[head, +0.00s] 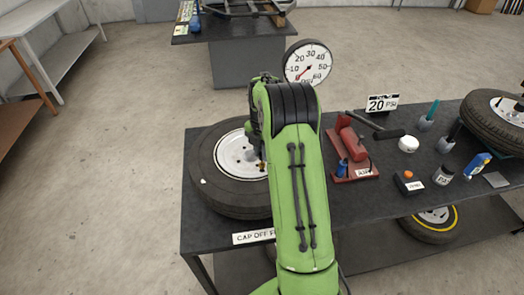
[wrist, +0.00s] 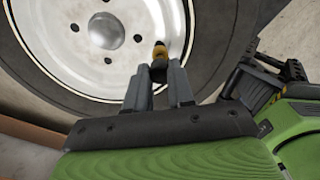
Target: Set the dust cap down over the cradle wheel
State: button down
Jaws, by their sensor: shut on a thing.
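The cradle wheel (head: 225,195) lies flat on the dark bench left of my arm, its white rim facing up. In the wrist view the wheel (wrist: 45,70) fills the upper part, with a silver hub dome (wrist: 107,30). My gripper (wrist: 158,76) is shut on a small dark piece, which looks like the dust cap (wrist: 158,70). A brass-coloured fitting, seemingly the valve (wrist: 160,51), shows at the rim right beyond the cap. They appear to meet, but I cannot tell if the cap is seated. In the head view my arm hides most of the gripper.
A dial gauge (head: 308,63) stands behind my arm. Right of it are a red pump (head: 350,155), a "20 PSI" sign (head: 382,103), a white round tub (head: 408,144), small tools and another tyre (head: 490,120). A label (head: 253,237) lies at the front edge.

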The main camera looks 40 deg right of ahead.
jog(key=shift+f+b, duration=0.75)
jog(key=shift+f, duration=0.45)
jog(key=c, duration=0.9)
grip_release()
notch_tip(320, 180, up, 7)
jog(key=p, duration=0.5)
jog(key=shift+r+p, duration=0.15)
jog(key=shift+p, duration=0.2)
